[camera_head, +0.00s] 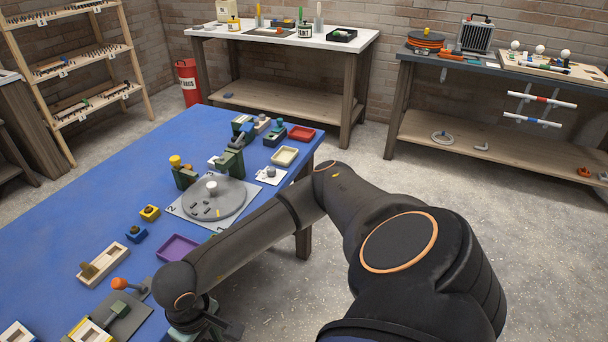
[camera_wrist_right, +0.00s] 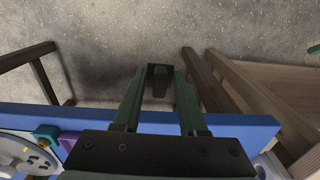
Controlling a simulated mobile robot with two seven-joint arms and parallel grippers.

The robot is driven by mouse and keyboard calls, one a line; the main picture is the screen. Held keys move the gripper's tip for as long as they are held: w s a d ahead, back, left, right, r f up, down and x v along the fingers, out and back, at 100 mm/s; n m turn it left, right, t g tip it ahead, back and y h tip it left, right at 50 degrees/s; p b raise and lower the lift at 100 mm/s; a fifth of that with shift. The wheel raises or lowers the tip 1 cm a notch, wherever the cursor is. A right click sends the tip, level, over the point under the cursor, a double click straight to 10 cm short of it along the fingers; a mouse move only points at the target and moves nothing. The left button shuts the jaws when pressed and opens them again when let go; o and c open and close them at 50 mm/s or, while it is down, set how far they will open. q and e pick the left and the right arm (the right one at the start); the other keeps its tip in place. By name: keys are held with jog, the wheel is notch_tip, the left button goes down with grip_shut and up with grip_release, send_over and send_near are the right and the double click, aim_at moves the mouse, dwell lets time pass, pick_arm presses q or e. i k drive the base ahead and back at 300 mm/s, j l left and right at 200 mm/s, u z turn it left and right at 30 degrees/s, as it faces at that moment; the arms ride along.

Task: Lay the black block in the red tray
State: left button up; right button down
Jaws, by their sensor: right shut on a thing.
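The red tray (camera_head: 301,135) lies at the far right corner of the blue table, and it looks empty. My right gripper (camera_head: 222,328) is low in the head view, by the near edge of the table, well away from the tray. In the wrist view my right gripper (camera_wrist_right: 160,85) is shut on a small dark piece, which looks like the black block (camera_wrist_right: 160,81). The block is held at the fingertips, with floor behind it. I cannot make the block out in the head view. My left gripper is not in view.
The blue table (camera_head: 120,190) holds a grey turntable (camera_head: 228,205), a purple tray (camera_head: 178,248), a cream tray (camera_head: 285,156), a wooden box (camera_head: 103,266) and an orange-knobbed lever (camera_head: 119,284). Dark blocks stand left of the red tray. Concrete floor is free on the right.

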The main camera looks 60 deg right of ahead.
aim_at(302, 134)
jog(key=l, duration=0.7)
jog(key=i+l, duration=0.15)
jog(key=l, duration=1.25)
jog(key=i+l, duration=0.1)
jog(key=l, duration=0.6)
jog(key=l+z, duration=0.1)
jog(key=l, duration=0.65)
jog(key=i, duration=0.05)
